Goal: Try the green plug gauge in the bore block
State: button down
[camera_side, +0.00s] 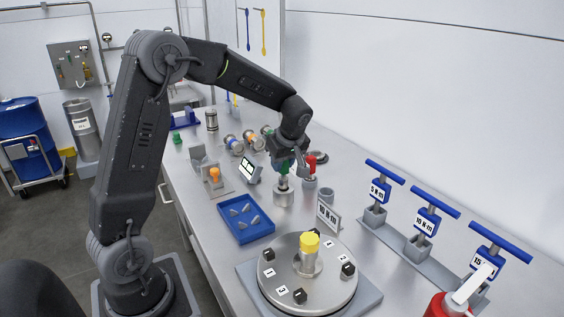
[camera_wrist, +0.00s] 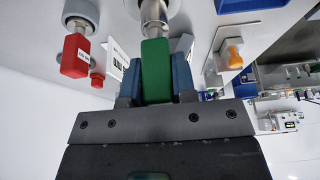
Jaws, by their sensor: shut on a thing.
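The green plug gauge (camera_wrist: 155,72) is upright between the blue fingers of my gripper (camera_side: 284,166), which is shut on its green handle. The bore block (camera_side: 283,197) is a round silver piece on the bench directly below the gauge. A silver part shows between the green handle and the block's top in the side view. I cannot tell whether the gauge's tip is above the bore or inside it. A red gauge (camera_wrist: 75,55) stands beside it in a grey holder; it also shows in the side view (camera_side: 310,160).
A blue tray (camera_side: 240,235) with several small metal parts lies in front of the block. A round plate with a yellow cap (camera_side: 309,243), a sign (camera_side: 328,213) and blue-handled torque tools (camera_side: 426,218) are nearby. A small screen (camera_side: 249,170) and an orange-knobbed fixture (camera_side: 214,175) stand to the left.

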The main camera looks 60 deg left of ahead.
aim_at(282, 176)
jog(key=shift+f, duration=2.3)
dwell(1.1)
dwell(0.4)
jog(key=c, duration=0.8)
grip_release()
jog(key=shift+c, duration=0.2)
jog(key=v, duration=1.3)
jog(key=s+d+r+m+t+h, duration=0.1)
jog(key=s+d+r+m+t, duration=0.1)
jog(key=s+d+r+m, duration=0.3)
jog(key=s+d+f+m+t+h, duration=0.1)
jog(key=s+d+m, duration=0.4)
jog(key=s, duration=0.3)
jog(key=s+d+f+m+t+h, duration=0.2)
jog(key=s+d+m, duration=0.2)
jog(key=s+m, duration=0.3)
jog(key=shift+s+d+m+t, duration=0.3)
jog(key=shift+s+d+m, duration=0.05)
jog(key=shift+m, duration=0.15)
